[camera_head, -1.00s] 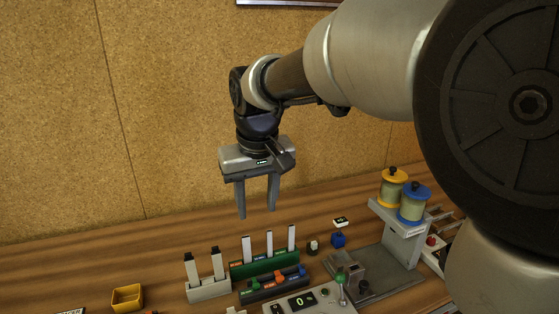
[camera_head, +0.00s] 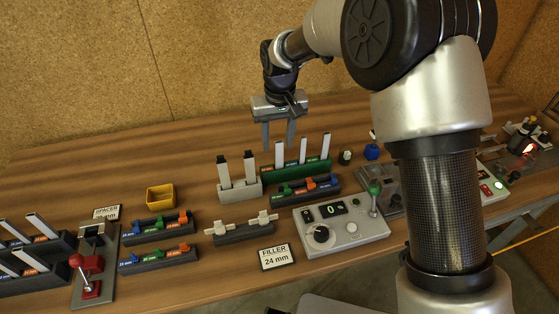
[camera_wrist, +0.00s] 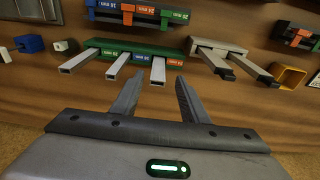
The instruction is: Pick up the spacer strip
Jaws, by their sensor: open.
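My gripper (camera_head: 278,142) is open and empty, fingers pointing down, above and behind the green rack (camera_head: 300,172). The green rack holds three upright pale strips (camera_head: 303,151) with coloured labels at their bases. In the wrist view the open fingers (camera_wrist: 160,77) are close to the strip (camera_wrist: 158,70) in the green rack, with no visible contact. A light grey block (camera_head: 241,190) beside it holds two black-topped strips (camera_head: 250,168). More pale strips (camera_head: 40,226) lie in dark racks at the far left, near a sign reading SPACER (camera_head: 106,213). I cannot tell which strip is the spacer strip.
Before the green rack stand a dark holder with coloured clips (camera_head: 312,190), a control box (camera_head: 340,226) and a FILLER 24 mm sign (camera_head: 276,257). The table behind the racks is clear.

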